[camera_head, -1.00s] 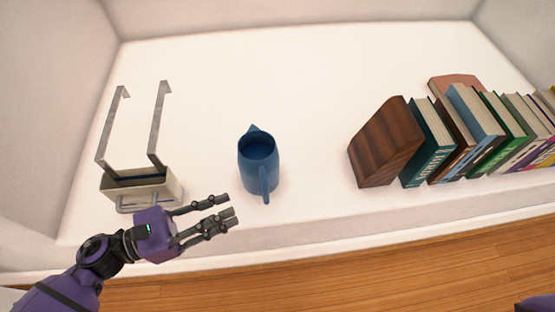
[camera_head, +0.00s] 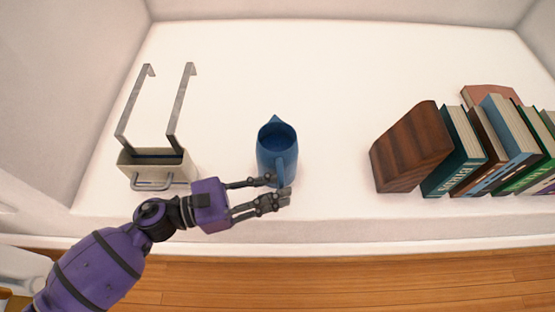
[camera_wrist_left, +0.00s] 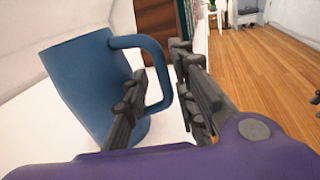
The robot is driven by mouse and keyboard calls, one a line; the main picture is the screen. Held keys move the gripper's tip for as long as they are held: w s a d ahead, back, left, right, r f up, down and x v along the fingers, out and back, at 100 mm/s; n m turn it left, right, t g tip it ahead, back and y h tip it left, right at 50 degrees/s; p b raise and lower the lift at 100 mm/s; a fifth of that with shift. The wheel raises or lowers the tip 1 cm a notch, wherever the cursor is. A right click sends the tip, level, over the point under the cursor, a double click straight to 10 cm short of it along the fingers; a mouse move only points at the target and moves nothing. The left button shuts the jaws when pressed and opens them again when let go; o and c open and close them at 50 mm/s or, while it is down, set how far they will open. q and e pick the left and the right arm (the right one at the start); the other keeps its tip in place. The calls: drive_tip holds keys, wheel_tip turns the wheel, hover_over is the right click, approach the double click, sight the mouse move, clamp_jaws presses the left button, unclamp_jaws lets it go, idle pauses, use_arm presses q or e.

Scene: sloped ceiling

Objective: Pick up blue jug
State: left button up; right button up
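The blue jug (camera_head: 272,155) stands upright on the white surface, its handle turned toward the front edge. My left gripper (camera_head: 272,190) is at the handle, fingers apart. In the left wrist view the jug (camera_wrist_left: 88,85) fills the left side. There the handle (camera_wrist_left: 157,62) lies between the two fingers of my left gripper (camera_wrist_left: 165,88), one finger overlapping the handle's opening and the other outside it. A gap shows between the fingers; whether either touches the handle I cannot tell. My right gripper is not in view.
A beige box with two metal hooks (camera_head: 170,168) stands left of the jug. A wooden bookend (camera_head: 412,148) and a row of books (camera_head: 490,150) stand to the right. The surface between jug and bookend is clear. The wooden floor (camera_head: 350,272) lies below the front edge.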

sight(279, 181)
use_arm(q)
clamp_jaws()
drive_tip(key=shift+r, duration=0.15)
idle(0.4)
wheel_tip(279, 181, up, 4)
drive_tip(key=shift+s+f+p, duration=0.15)
drive_tip(key=shift+p, duration=0.65)
drive_tip(key=s+r+p, duration=0.4)
drive_tip(key=s+r, duration=0.5)
drive_tip(key=s, duration=0.4)
drive_tip(key=shift+s+p, duration=0.35)
drive_tip(key=shift+s, duration=0.05)
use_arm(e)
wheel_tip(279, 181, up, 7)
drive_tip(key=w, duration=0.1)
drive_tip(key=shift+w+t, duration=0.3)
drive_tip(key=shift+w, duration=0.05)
use_arm(q)
drive_tip(key=shift+d+r, duration=0.1)
drive_tip(key=shift+r, duration=0.05)
